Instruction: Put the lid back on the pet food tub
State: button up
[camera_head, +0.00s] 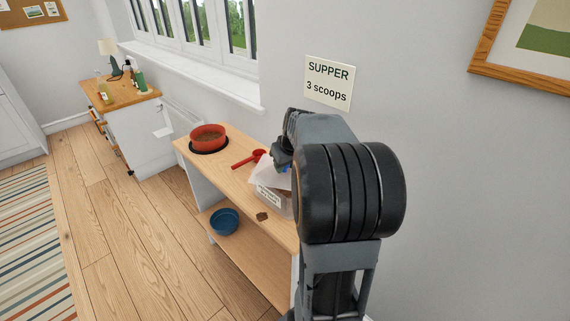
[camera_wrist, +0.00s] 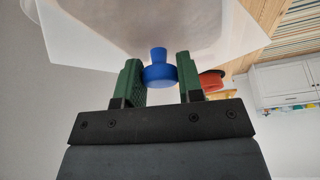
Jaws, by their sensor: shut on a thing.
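The pet food tub (camera_head: 272,200) is a pale box with a printed label, standing on the wooden shelf unit. Brown food shows at its open edge. The lid (camera_head: 266,173) is a whitish translucent sheet, over the tub and seemingly tilted; whether it touches the rim I cannot tell. It also fills the top of the wrist view (camera_wrist: 75,35). My gripper (camera_head: 284,163) has green fingers in the wrist view (camera_wrist: 160,72), shut on the lid's blue knob (camera_wrist: 158,75). My arm hides the right side of the tub and lid in the head view.
A red scoop (camera_head: 250,159) lies beside the tub. A red bowl of food (camera_head: 208,134) sits on a dark mat further back. A brown patch (camera_head: 262,216) lies in front of the tub. A blue bowl (camera_head: 224,221) is on the lower shelf. A wall stands right.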

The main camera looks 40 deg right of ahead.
dwell(0.4)
jog(key=o, duration=1.5)
jog(key=shift+r, duration=0.1)
jog(key=shift+r+p, duration=2.55)
jog(key=shift+r, duration=0.9)
jog(key=shift+c, duration=0.5)
grip_shut()
